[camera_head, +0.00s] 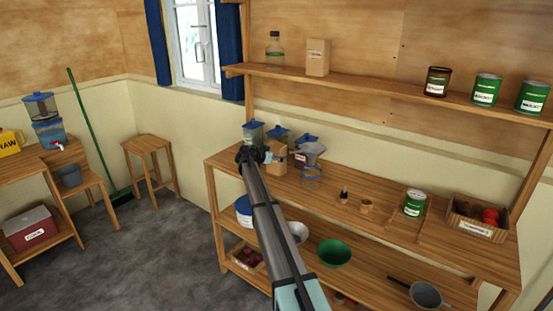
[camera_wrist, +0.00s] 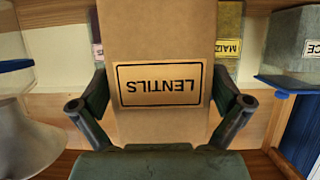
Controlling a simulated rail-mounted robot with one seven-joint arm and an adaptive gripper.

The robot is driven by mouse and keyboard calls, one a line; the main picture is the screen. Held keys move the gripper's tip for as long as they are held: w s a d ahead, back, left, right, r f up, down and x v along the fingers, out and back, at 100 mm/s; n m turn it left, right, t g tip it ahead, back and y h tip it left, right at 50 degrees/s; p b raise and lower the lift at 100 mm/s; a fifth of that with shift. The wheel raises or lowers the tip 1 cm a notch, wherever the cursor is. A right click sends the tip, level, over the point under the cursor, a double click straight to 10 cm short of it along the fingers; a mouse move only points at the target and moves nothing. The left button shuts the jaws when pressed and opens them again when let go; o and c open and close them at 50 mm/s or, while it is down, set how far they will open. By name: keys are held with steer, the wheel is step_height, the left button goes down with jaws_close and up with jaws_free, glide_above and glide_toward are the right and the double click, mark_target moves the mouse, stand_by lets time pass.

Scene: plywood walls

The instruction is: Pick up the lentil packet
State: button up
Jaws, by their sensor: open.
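The lentil packet (camera_wrist: 160,40) is a brown paper packet whose label reads LENTILS, upside down in the wrist view. It fills the middle of that view. My gripper (camera_wrist: 161,86) is open, with one finger along each side of the packet; whether the fingers touch it I cannot tell. In the head view the brown packet (camera_head: 277,160) stands on the workbench, partly hidden by my gripper (camera_head: 256,156).
Blue-lidded containers (camera_head: 253,132) stand close to the packet; the wrist view shows a MAIZE container (camera_wrist: 228,35) behind it. A grey funnel (camera_head: 312,150) on a stand is at its right. Another brown packet (camera_head: 318,57) stands on the upper shelf (camera_head: 380,82).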

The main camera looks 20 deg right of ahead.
steer(key=shift+w+d+f, duration=0.2)
steer(key=shift+w+d, duration=0.05)
steer(key=shift+d, duration=0.15)
steer(key=c, duration=1.3)
steer(key=shift+r, duration=0.2)
